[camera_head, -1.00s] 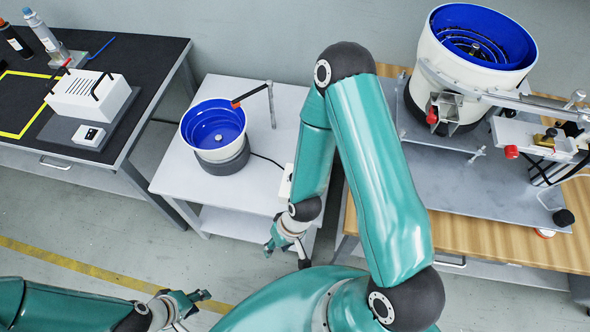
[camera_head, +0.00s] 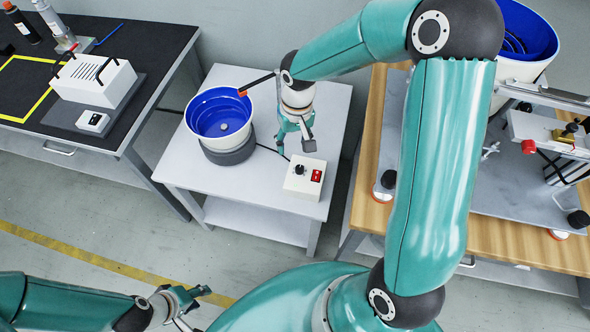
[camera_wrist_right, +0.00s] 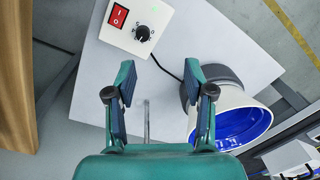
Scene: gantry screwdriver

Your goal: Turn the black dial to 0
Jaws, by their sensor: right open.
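The black dial (camera_head: 299,169) sits on a white control box (camera_head: 291,188) near the front right corner of the white table. The dial also shows in the right wrist view (camera_wrist_right: 143,33), beside a red rocker switch (camera_wrist_right: 118,16). The number its pointer marks is too small to tell. My right gripper (camera_head: 296,148) is above the table, behind the box and apart from it. In the right wrist view its open, empty fingers (camera_wrist_right: 162,80) point toward the box. My left gripper (camera_head: 188,303) is low at the left, far from the box; its jaw state is unclear.
A blue-lined bowl feeder (camera_head: 219,118) stands on the white table (camera_head: 240,187), left of my right gripper. A thin metal post stands near that gripper. A wooden table (camera_head: 490,237) with a larger feeder is at right, and a black bench (camera_head: 140,70) at left.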

